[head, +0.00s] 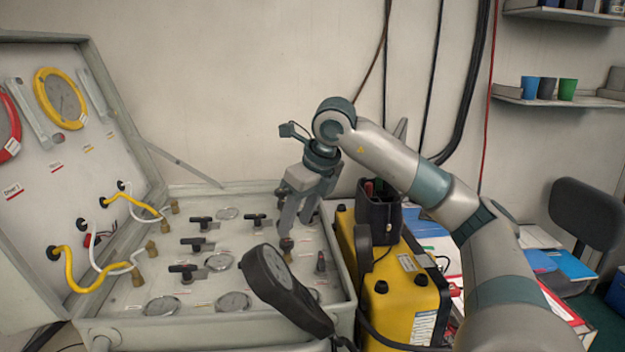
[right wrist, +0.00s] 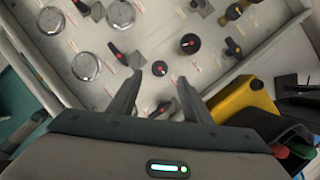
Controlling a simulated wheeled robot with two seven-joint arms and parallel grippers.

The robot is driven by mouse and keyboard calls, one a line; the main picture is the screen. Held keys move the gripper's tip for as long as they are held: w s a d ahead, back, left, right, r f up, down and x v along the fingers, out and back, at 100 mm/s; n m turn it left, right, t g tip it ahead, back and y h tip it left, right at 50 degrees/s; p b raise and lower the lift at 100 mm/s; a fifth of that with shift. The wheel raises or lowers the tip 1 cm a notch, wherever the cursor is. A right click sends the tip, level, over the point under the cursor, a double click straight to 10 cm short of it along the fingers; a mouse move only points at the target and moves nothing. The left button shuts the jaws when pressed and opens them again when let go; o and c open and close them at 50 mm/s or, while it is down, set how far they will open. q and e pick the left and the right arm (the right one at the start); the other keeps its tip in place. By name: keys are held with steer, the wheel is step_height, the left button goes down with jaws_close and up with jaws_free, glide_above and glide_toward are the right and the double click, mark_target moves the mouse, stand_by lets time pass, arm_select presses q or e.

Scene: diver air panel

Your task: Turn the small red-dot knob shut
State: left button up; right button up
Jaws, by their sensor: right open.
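Several dark knobs with red dots show on the grey panel (right wrist: 142,30) in the right wrist view. A small round red-dot knob (right wrist: 159,69) lies between my right gripper's fingertips (right wrist: 160,77), with a gap on both sides. A larger red-dot knob (right wrist: 190,43) lies beyond it, and another red-marked knob (right wrist: 165,107) shows between the fingers, nearer the palm. In the head view my right gripper (head: 296,228) points down, open and empty, over the right part of the panel. A knob (head: 287,245) shows just under its fingers. Whether they touch it I cannot tell. My left gripper is out of view.
A black gauge (head: 280,280) sticks up at the panel's front edge. Black lever valves (head: 200,222) and round gauges fill the panel's left. A yellow case (head: 405,295) stands close on the right. The open lid (head: 70,150) carries yellow and white hoses.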

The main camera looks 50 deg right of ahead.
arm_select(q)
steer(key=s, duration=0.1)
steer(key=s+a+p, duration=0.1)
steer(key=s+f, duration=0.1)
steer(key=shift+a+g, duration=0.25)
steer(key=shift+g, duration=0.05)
arm_select(e)
steer(key=v, duration=1.1)
steer(key=shift+r, duration=0.35)
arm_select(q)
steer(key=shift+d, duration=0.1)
arm_select(e)
steer(key=shift+s, duration=0.1)
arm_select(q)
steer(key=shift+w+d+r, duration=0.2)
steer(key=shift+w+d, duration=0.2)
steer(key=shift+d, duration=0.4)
